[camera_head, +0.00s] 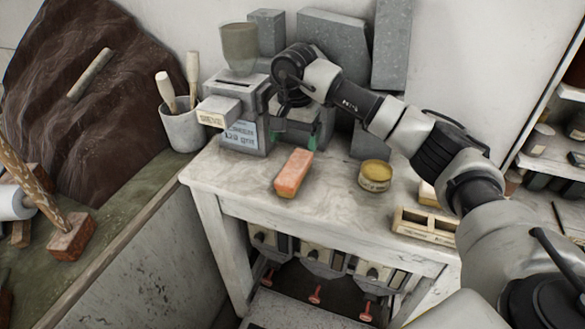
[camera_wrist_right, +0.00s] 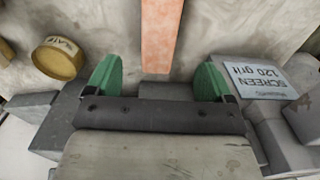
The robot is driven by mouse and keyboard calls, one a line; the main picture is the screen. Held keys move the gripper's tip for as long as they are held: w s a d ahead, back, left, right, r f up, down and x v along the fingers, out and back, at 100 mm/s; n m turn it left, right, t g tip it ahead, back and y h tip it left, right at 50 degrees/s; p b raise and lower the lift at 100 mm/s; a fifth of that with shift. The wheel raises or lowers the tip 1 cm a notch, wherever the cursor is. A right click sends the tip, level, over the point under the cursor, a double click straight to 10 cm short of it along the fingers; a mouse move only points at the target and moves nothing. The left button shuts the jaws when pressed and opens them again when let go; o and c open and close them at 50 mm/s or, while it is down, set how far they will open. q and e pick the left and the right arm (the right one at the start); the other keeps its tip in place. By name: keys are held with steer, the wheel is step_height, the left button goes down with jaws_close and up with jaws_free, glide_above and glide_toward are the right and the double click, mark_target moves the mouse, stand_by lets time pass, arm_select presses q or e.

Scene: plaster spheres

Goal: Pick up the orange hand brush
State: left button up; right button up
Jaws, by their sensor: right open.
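The orange hand brush (camera_head: 294,173) is a long salmon-orange block lying on the worn pale table (camera_head: 232,180), near its front left. It also shows in the right wrist view (camera_wrist_right: 161,36), at the top centre, running away from the jaws. My right gripper (camera_head: 291,128) is behind the brush in the head view, its green fingertips apart. In the right wrist view the jaws (camera_wrist_right: 157,80) are open and empty, with the near end of the brush in line with the gap between them. My left gripper is not in view.
A yellow round tin (camera_head: 375,175) stands right of the brush. A grey machine (camera_head: 240,100) with a paper label stands behind left, beside a cup (camera_head: 182,130) of tools. A wooden tray (camera_head: 425,225) is at the right edge. Grey slabs (camera_head: 335,45) lean behind.

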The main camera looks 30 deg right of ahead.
mark_target(295, 165)
steer(key=f, duration=0.3)
steer(key=f+p, duration=0.1)
steer(key=f, duration=0.1)
steer(key=shift+w, duration=0.25)
steer(key=f+p, duration=0.2)
steer(key=f, duration=0.1)
steer(key=f+p, duration=0.1)
steer(key=shift+s+f, duration=0.3)
steer(key=shift+f, duration=0.5)
steer(key=shift+c, duration=0.3)
steer(key=c, duration=1)
steer(key=shift+r, duration=0.15)
